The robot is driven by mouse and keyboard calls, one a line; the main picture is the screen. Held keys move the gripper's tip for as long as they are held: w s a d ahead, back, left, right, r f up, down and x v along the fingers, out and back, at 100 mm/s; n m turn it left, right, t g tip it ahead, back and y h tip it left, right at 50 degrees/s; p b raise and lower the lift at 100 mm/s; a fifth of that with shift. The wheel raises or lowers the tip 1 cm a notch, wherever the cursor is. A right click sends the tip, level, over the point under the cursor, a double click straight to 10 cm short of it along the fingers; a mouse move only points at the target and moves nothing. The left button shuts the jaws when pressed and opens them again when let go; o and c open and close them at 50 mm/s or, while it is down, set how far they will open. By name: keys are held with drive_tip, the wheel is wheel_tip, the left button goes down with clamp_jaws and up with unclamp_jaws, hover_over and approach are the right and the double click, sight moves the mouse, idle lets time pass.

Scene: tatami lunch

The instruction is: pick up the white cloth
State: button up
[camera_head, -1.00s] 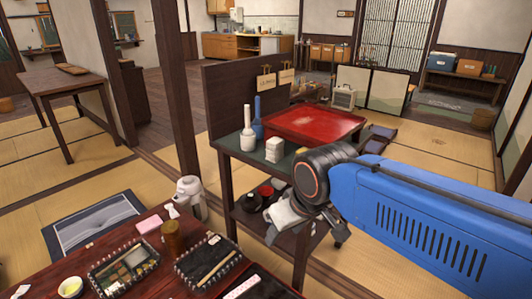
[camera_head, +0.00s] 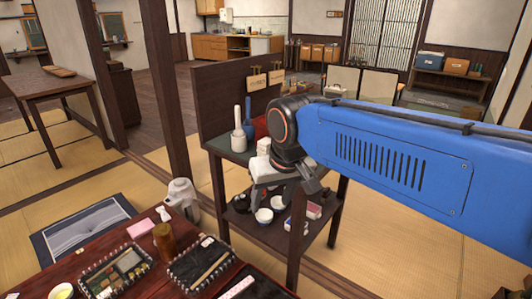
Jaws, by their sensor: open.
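No white cloth can be made out for certain. A small white stack (camera_head: 264,146), too small to tell if it is folded cloth, sits on the dark cart's top (camera_head: 226,146), partly hidden by my wrist. My gripper (camera_head: 287,194) points down in front of the cart, with its fingers spread apart and nothing seen between them. It overlaps the cart's top edge and lower shelf in the picture; its distance from them cannot be told.
A white bottle (camera_head: 239,130) and blue bottle (camera_head: 249,118) stand beside the stack. White bowls (camera_head: 264,216) and small boxes (camera_head: 313,210) are on the lower shelf. A red-brown table (camera_head: 100,250) with lunch boxes is in front. Tatami is clear at right.

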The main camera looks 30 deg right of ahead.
drive_tip(key=w+d+r+m+g, duration=0.1)
drive_tip(key=w+d+r+m, duration=0.3)
drive_tip(key=w+r, duration=0.3)
drive_tip(key=w+d+r+m+g+h, duration=0.1)
drive_tip(key=w+d+r+m, duration=0.35)
drive_tip(key=w, duration=0.55)
drive_tip(key=w+d+r+m+g, duration=0.2)
drive_tip(key=w+d+r+m, duration=0.1)
drive_tip(key=w+d+r, duration=0.4)
hover_over(266, 141)
wheel_tip(266, 141, down, 12)
drive_tip(key=shift+f, duration=0.15)
drive_tip(key=shift+w+d+f, duration=0.1)
drive_tip(key=shift+f, duration=2.6)
drive_tip(key=c, duration=1.2)
drive_tip(key=shift+t, duration=0.3)
wheel_tip(266, 141, up, 18)
drive_tip(key=shift+r, duration=0.1)
